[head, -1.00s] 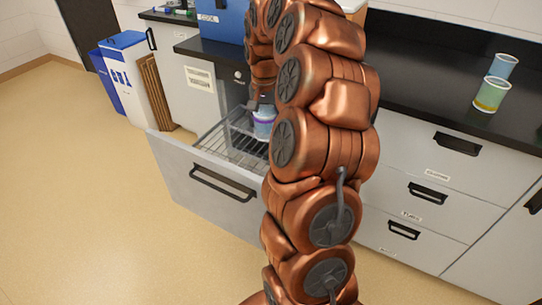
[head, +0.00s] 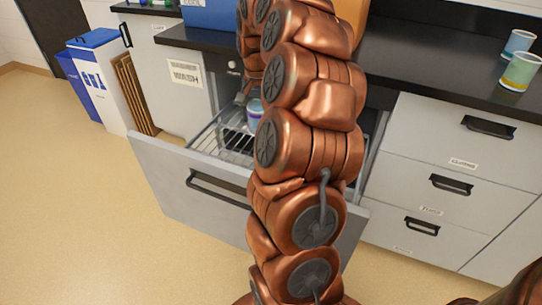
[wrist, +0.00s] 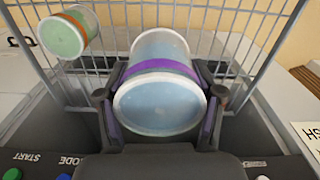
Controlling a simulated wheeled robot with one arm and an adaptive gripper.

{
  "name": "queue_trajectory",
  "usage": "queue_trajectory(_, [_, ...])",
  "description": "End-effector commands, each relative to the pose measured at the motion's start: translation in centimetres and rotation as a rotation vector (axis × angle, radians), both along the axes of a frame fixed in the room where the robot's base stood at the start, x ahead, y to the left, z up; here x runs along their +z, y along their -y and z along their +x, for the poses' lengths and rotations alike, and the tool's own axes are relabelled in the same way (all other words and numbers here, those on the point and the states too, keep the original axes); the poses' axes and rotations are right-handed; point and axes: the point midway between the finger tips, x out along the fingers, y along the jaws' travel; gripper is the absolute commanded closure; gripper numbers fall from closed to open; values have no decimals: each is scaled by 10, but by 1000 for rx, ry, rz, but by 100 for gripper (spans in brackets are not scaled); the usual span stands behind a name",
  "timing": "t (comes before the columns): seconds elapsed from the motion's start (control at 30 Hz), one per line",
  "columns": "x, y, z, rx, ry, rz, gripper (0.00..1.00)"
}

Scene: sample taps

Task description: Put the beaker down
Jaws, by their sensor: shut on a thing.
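The beaker (wrist: 160,95), with pale blue contents and a purple band, is between the two dark fingers of my gripper (wrist: 162,97) in the wrist view. The fingers are shut on its sides. In the head view the beaker (head: 254,112) shows at the wire rack (head: 210,140) in the open drawer, partly hidden by my arm. Wire bars (wrist: 240,28) stand beyond it in the wrist view. I cannot tell whether its base touches the rack.
A green beaker with an orange band (wrist: 68,34) is at the wires, upper left. The pulled-out drawer front (head: 160,185) stands before the rack. A panel with buttons (wrist: 65,176) is nearby. A green beaker (head: 520,72) and a blue beaker (head: 518,42) stand on the black counter.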

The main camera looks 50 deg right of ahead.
Motion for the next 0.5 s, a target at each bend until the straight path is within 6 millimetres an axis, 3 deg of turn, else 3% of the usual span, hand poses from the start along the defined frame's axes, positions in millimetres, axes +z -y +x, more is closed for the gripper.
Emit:
queue_trajectory(0.03, [-14, 1, -1, -2, 0, 0, 64])
queue_trajectory(0.1, [-22, 2, -1, -4, 0, 0, 64])
queue_trajectory(0.37, [-36, 5, -4, -11, -1, 1, 64])
queue_trajectory(0.5, [-54, 5, -5, -13, -3, 3, 64])
